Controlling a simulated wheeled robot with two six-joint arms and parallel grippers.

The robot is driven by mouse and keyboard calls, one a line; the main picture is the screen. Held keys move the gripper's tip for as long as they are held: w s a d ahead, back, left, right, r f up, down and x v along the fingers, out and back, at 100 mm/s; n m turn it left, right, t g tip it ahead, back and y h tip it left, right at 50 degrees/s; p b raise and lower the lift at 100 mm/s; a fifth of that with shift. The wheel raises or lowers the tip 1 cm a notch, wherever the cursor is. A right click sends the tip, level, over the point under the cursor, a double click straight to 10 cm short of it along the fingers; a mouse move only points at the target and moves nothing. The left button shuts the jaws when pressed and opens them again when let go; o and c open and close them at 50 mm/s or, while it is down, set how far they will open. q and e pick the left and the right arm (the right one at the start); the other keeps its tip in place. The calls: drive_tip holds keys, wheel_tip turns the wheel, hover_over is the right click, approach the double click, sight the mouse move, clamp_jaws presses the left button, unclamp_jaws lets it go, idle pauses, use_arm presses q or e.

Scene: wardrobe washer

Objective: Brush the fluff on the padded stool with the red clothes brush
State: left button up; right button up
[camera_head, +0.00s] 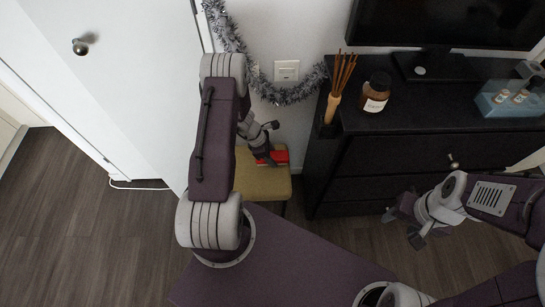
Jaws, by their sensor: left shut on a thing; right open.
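The padded stool (262,184) with a mustard-yellow top stands against the wall, left of the dark dresser. The red clothes brush (279,157) is at the rear part of the stool's top. My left gripper (266,160) is shut on the brush, right over the cushion. I cannot tell whether the brush touches the cushion. My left arm hides the left side of the stool. No fluff can be made out on the visible part of the cushion. My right gripper (402,226) is open and empty in front of the dresser, well away from the stool.
The dark dresser (380,165) stands right of the stool. It carries reed sticks (341,76), a brown jar (376,92), a television (450,22) and a clear blue box (508,101). A tinsel garland (285,95) hangs on the wall. The wooden floor at left (80,220) is clear.

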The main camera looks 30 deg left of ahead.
use_arm(q)
wheel_tip(320, 180, up, 2)
drive_tip(key=shift+w+r+p, duration=0.1)
drive_tip(key=shift+p, duration=0.55)
wheel_tip(320, 180, up, 2)
drive_tip(key=shift+r+p, duration=0.1)
drive_tip(key=shift+p, duration=0.9)
drive_tip(key=o, duration=0.3)
drive_tip(key=c, duration=0.4)
